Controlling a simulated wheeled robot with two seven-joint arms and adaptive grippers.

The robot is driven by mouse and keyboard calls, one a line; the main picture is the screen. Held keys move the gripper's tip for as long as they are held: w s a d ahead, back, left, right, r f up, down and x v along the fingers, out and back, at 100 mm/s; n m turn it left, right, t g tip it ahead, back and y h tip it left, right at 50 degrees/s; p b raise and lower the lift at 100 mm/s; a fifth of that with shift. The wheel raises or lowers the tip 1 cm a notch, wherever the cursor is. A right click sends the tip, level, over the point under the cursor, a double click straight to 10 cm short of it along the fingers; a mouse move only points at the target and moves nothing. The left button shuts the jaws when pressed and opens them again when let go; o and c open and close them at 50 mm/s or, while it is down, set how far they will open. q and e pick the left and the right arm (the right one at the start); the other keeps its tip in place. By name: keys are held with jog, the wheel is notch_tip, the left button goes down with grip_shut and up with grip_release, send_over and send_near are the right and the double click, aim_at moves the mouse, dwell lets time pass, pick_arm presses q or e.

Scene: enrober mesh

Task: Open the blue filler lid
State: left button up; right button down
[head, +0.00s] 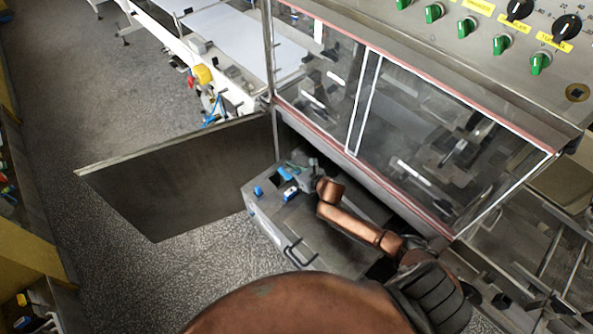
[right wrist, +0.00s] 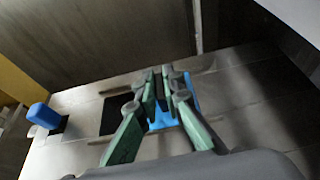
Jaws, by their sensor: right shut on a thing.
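The blue filler lid (right wrist: 162,124) shows between and beside the fingers of my right gripper (right wrist: 160,72) in the right wrist view. The gripper is shut on it, and the fingers hide much of the lid. A dark square opening (right wrist: 116,112) is just left of the fingers in the metal top. I cannot tell how far the lid is tilted. In the head view my right gripper (head: 300,168) is low over the grey metal box (head: 308,228), among small blue parts. My left gripper is not in view.
Another blue piece (right wrist: 43,115) stands on the box top, left of the gripper. A dark metal door (head: 180,175) stands open left of the box. The machine's clear windows (head: 430,140) overhang behind and to the right.

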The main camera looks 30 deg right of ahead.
jog(key=c, duration=2.2)
grip_release()
jog(key=shift+c, duration=0.2)
jog(key=shift+o, duration=1)
jog(key=shift+s, duration=0.1)
jog(key=v, duration=1.2)
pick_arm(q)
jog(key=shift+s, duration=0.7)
